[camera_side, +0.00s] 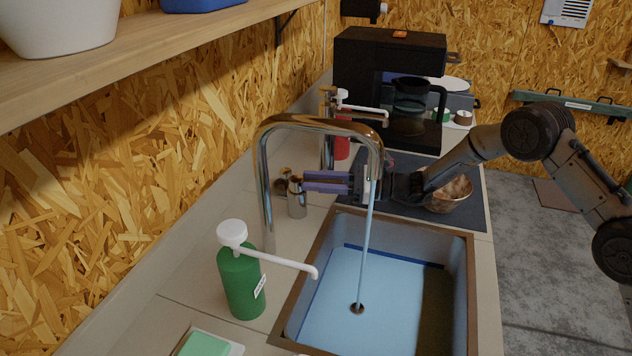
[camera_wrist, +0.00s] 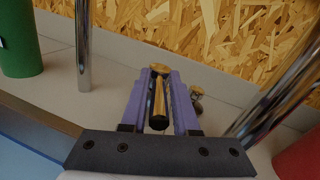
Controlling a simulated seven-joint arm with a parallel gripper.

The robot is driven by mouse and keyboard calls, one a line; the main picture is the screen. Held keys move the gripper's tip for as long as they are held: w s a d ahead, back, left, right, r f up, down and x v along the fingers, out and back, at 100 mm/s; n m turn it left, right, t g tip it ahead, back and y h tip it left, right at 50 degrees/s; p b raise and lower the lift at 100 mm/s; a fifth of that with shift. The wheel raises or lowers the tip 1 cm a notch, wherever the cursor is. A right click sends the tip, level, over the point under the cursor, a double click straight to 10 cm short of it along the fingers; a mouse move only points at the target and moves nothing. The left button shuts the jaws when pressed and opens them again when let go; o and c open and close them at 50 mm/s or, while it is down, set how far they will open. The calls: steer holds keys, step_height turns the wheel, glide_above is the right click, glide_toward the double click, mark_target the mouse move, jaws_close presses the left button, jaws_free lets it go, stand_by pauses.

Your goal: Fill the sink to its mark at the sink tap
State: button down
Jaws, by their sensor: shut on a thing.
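The sink (camera_side: 458,262) is a basin with a brown rim, set in the counter. Pale blue water (camera_side: 385,300) lies in it, its edge close to a dark blue mark line (camera_side: 395,256) on the wall; I cannot tell whether it touches the line. A stream (camera_side: 366,235) runs from the tall chrome tap (camera_side: 265,190) into the water, above the drain (camera_side: 357,309). My gripper (camera_side: 312,182), with purple fingers, is shut on the tap lever (camera_wrist: 158,98), a brass and chrome bar with a dark end. The tap's spout partly crosses my gripper in the side view.
A green soap bottle (camera_side: 241,283) with a long white nozzle stands left of the sink, the nozzle reaching its rim. A bowl (camera_side: 450,195) sits on a dark mat (camera_side: 470,215) behind the sink. A black coffee machine (camera_side: 388,65) and a red bottle (camera_side: 342,148) stand farther back.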

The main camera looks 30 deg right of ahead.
steer(key=shift+a, duration=0.25)
steer(key=c, duration=0.8)
jaws_free()
steer(key=shift+d, duration=0.1)
steer(key=v, duration=0.7)
steer(key=shift+d, duration=0.2)
steer(key=shift+s, duration=0.15)
